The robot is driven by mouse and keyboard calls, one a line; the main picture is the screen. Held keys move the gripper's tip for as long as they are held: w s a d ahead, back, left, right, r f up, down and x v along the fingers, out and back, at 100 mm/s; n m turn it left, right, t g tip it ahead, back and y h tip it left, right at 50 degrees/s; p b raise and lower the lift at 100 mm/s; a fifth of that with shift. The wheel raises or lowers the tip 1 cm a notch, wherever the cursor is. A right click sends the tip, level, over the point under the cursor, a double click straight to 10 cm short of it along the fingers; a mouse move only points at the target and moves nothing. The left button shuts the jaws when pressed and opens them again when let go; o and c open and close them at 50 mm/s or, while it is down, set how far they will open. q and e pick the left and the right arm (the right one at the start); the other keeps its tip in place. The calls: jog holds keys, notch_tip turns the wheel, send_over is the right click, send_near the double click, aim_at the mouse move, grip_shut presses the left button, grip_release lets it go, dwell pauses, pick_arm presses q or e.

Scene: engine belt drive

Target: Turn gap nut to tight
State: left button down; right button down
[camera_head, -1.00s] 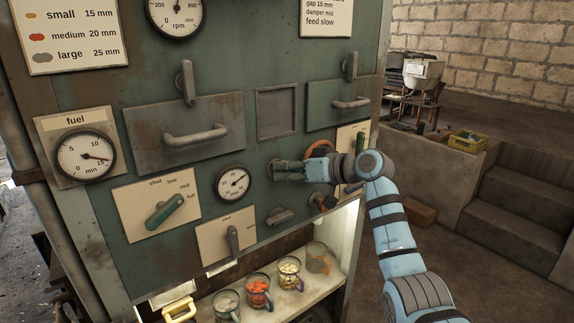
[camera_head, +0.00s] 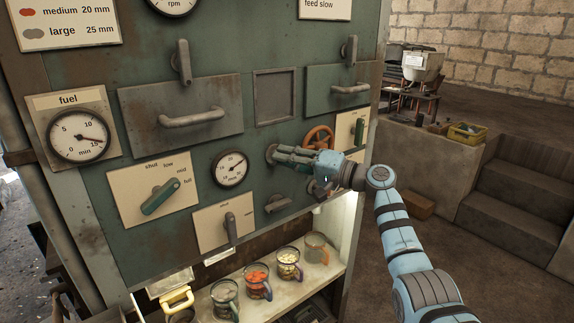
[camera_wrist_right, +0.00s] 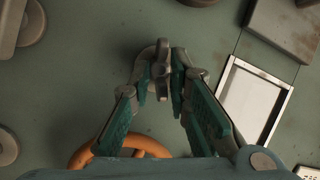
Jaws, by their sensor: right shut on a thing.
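The gap nut (camera_wrist_right: 161,70) is a grey winged piece on the green panel, in the right wrist view at upper middle. My right gripper (camera_wrist_right: 163,78) is shut on it, with one teal-padded finger on each side. In the head view my right gripper (camera_head: 277,155) reaches the panel from the right, and its fingers hide most of the nut. A small round gauge (camera_head: 230,168) sits just left of the nut. My left gripper is not in view.
An orange handwheel (camera_head: 319,137) is close behind my right gripper. A grey knob (camera_head: 277,203) sits below it. A square framed recess (camera_head: 275,97) is above. Several glass mugs (camera_head: 257,284) stand on the lit shelf below. The fuel gauge (camera_head: 78,136) is far left.

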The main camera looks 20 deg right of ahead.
jog(key=shift+f+m+t+y+b, duration=0.15)
jog(key=shift+m+t+b, duration=0.3)
jog(key=shift+m, duration=0.55)
jog(key=shift+m+t+y+b, duration=0.3)
jog(key=shift+m+b, duration=0.2)
jog(key=shift+m, duration=0.5)
jog(key=c, duration=1.5)
grip_release()
jog(key=shift+a, duration=0.1)
jog(key=v, duration=1.2)
jog(key=shift+f, duration=0.1)
